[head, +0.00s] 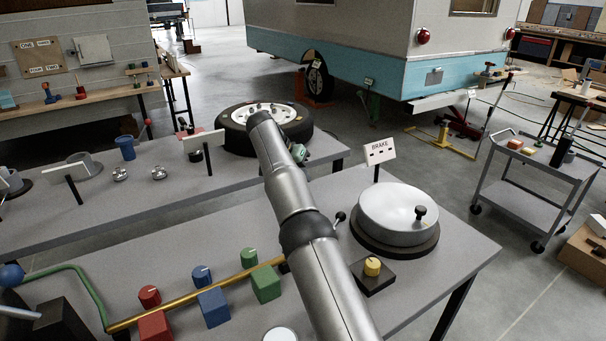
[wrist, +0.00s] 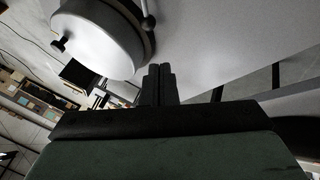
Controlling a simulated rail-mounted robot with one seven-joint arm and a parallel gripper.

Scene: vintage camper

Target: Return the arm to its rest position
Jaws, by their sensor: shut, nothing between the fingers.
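My gripper (wrist: 159,84) shows in the wrist view with its two dark fingers together and nothing between them. In the head view my silver arm (head: 312,240) reaches up from the bottom edge over the grey benches. It hides most of my gripper there; only a small greenish part shows beside the arm's far end. The silver brake drum (head: 398,212) sits on the near bench, right of my arm. The drum also shows at the upper left of the wrist view (wrist: 92,42), apart from the fingers.
A wheel (head: 237,137) lies on the far bench behind my arm. Red, blue and green valve blocks (head: 212,306) line a brass pipe left of my arm. A yellow knob (head: 372,267) and a BRAKE sign (head: 380,152) stand close on its right. A grey cart (head: 521,197) stands farther right.

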